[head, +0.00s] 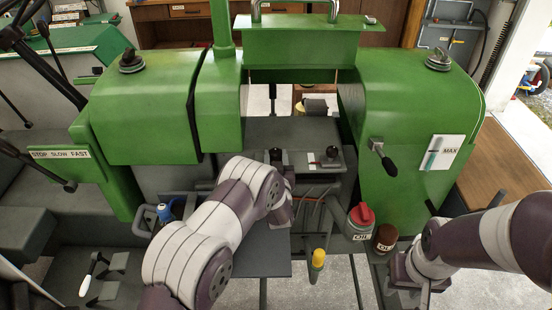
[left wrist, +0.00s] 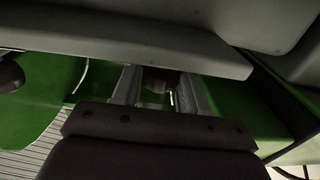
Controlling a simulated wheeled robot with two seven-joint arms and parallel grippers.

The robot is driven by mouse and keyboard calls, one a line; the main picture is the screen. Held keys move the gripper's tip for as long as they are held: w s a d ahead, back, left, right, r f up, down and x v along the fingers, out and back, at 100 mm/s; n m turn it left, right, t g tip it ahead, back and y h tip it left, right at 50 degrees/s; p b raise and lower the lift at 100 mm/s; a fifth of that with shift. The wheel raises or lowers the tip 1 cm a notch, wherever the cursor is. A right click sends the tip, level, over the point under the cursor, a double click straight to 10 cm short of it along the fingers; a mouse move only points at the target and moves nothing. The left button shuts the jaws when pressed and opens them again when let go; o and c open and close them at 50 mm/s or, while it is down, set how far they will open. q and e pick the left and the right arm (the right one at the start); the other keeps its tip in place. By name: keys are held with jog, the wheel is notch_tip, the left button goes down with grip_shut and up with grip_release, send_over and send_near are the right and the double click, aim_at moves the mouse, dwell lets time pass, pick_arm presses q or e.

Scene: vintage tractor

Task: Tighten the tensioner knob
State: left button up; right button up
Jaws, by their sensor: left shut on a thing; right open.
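In the left wrist view, a dark rounded knob (left wrist: 161,80) sits between the two grey fingers of my left gripper (left wrist: 158,92). The gripper is shut on this knob, under a grey ledge. The knob looks like the tensioner knob, but it is dim and partly hidden. In the head view, my left arm reaches to the middle of the green tractor (head: 150,110), and its own wrist hides the gripper's fingers and the held knob. My right gripper (head: 408,292) is open at the lower right, low in front of the tractor and away from it.
A red-topped oil can (head: 360,222) and a brown oil container (head: 385,238) stand right of my left arm. A yellow-handled tool (head: 318,260) is nearer. A black-handled lever (head: 382,155) sticks out on the right. Bare floor shows at the bottom.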

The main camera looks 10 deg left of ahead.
pick_arm(q)
jog(key=m+h+b, duration=0.1)
jog(key=h, duration=0.1)
jog(key=m+h+b, duration=0.1)
jog(key=h, duration=0.1)
jog(key=shift+a+f+m, duration=0.2)
jog(key=shift+a+m, duration=0.1)
jog(key=m+h+b, duration=0.2)
jog(key=h, duration=0.1)
jog(key=m+h+b, duration=0.1)
jog(key=h+b, duration=0.1)
jog(key=shift+a, duration=0.3)
jog(key=m+g+h+b, duration=0.1)
jog(key=m+h, duration=0.1)
jog(key=m+g+h+b, duration=0.1)
jog(key=h, duration=0.2)
jog(key=shift+w+a+r+m+g, duration=0.15)
jog(key=shift+m+g, duration=0.15)
jog(key=shift+m, duration=0.1)
jog(key=shift+r+m+g+h+b, duration=0.1)
jog(key=shift+m+g+h+b, duration=0.4)
jog(key=shift+h, duration=0.2)
jog(key=shift+r, duration=0.1)
jog(key=o, duration=1.1)
jog(key=shift+c, duration=0.2)
